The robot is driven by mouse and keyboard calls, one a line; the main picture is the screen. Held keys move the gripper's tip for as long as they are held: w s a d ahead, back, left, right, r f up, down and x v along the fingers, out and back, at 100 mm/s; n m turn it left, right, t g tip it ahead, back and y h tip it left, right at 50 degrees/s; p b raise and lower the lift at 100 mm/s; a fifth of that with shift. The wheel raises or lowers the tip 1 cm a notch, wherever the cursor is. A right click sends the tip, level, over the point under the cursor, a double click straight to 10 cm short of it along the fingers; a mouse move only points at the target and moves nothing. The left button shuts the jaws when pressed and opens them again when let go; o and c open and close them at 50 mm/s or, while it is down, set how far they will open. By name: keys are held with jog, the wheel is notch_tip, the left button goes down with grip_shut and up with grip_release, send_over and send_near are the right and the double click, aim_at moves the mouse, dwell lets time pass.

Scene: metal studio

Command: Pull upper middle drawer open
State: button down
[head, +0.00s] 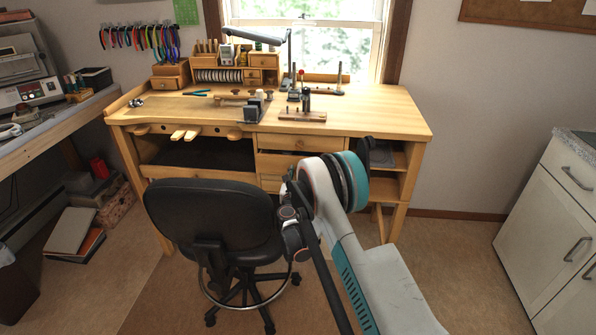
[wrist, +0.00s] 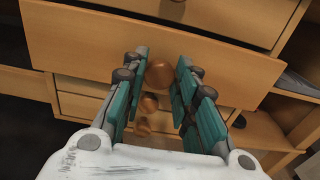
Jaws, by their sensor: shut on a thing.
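The upper middle drawer is a pale wooden front (wrist: 85,48) with a round brown knob (wrist: 159,74) in the wrist view. It stands out past the drawers below, partly open. My gripper (wrist: 163,64) is shut on this knob, one teal finger on each side. In the head view the drawer front (head: 272,165) shows under the top drawer, with a dark gap above it. My arm hides its right part and my gripper's fingers there.
The top drawer (head: 284,142) above is shut. Lower drawers with knobs (wrist: 149,103) sit beneath. A black chair (head: 212,215) stands close at the left of my arm. Open shelves (head: 385,187) are to the right. The floor (head: 445,255) toward the white cabinet (head: 555,225) is clear.

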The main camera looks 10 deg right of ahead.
jog(key=shift+s, duration=0.15)
jog(key=c, duration=1.3)
grip_release()
jog(key=shift+a, duration=0.1)
jog(key=shift+v, duration=3.75)
